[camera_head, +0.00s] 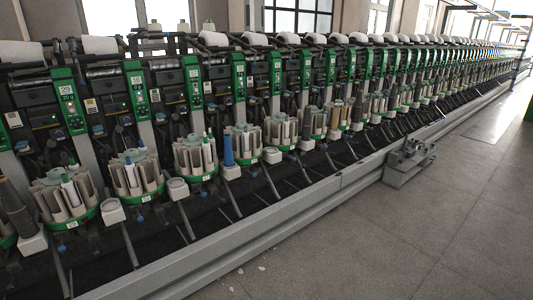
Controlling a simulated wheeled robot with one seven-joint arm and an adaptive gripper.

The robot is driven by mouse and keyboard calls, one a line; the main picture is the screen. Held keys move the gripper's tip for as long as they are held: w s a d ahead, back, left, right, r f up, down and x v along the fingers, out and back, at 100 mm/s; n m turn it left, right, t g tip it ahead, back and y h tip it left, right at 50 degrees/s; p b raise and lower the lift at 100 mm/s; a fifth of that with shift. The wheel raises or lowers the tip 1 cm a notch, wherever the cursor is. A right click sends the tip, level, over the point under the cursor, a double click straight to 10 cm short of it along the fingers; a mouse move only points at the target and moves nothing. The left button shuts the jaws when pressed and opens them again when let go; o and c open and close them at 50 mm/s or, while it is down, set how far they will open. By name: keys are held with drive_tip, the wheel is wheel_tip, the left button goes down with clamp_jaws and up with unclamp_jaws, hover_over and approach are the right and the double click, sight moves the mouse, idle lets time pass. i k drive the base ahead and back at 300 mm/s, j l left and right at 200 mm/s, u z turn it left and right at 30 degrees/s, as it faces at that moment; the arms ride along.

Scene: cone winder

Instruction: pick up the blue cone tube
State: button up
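The blue cone tube (228,151) stands upright in the camera_head view, left of the middle, in the row along the front of the cone winder. Its foot meets a small white block (231,173). It is between two round magazines of pale tubes, the left one (196,155) and the right one (245,143). Its whole front side shows and nothing covers it. My gripper is not in this view, so its state does not show.
A long grey rail (250,232) runs along the machine's foot, in front of the tubes. A grey metal unit (408,160) juts out from it at right. Dark slanted bars stand below the magazines. The floor (430,235) at front right is largely clear, with small white scraps.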

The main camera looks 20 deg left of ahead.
sight(229, 162)
drive_tip(key=u, duration=1.05)
drive_tip(key=i+j, duration=0.2)
drive_tip(key=i, duration=0.55)
drive_tip(key=i+j+u, duration=0.1)
drive_tip(key=i+j, duration=0.15)
drive_tip(key=i, duration=0.45)
drive_tip(key=i+j+u, duration=0.1)
drive_tip(key=i, duration=0.65)
